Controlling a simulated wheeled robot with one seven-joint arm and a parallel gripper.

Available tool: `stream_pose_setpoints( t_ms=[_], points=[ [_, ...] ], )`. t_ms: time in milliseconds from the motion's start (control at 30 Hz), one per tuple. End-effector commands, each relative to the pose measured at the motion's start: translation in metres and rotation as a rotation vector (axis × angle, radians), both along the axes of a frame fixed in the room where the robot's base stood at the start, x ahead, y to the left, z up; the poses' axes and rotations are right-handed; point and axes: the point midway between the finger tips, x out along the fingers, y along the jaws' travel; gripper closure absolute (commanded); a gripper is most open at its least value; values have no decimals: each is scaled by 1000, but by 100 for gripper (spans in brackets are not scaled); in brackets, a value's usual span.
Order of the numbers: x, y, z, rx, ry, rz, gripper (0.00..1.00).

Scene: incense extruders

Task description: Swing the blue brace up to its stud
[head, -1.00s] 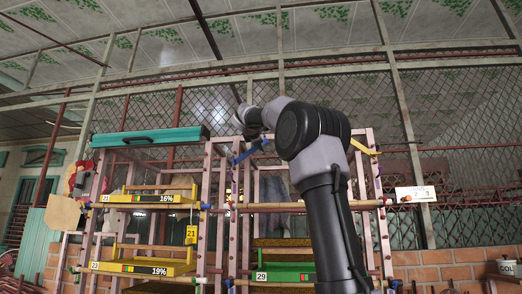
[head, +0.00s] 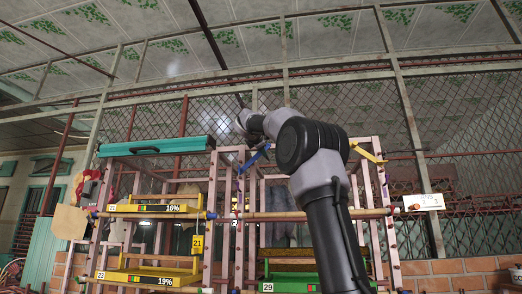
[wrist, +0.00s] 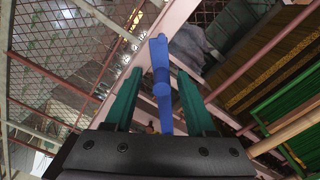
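The blue brace (head: 255,158) slants up to the right at the top of the wooden rack's middle post in the head view. In the wrist view the blue brace (wrist: 162,78) runs lengthwise through the gap between my gripper's two green fingers (wrist: 158,78). Space shows on both sides of it, so the gripper looks open and not clamped on it. In the head view my arm hides part of the rack, and my fingers are hard to make out. I cannot make out the stud clearly.
A yellow brace (head: 368,153) is at the rack's top right. A teal box (head: 155,145) lies on top at the left. Yellow trays (head: 155,208) and a green tray (head: 288,283) sit in the rack. A wire mesh wall stands behind.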

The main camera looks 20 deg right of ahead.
Motion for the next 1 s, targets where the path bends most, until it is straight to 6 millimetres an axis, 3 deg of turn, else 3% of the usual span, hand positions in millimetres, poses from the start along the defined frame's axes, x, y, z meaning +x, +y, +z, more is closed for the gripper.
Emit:
stream_pose_setpoints(
  t_ms=[367,800,1000],
  points=[
    [-7,4,0,0,2,-1,45],
    [-74,50,0,0,0,1,45],
    [-88,59,-1,0,1,-1,45]
  ],
)
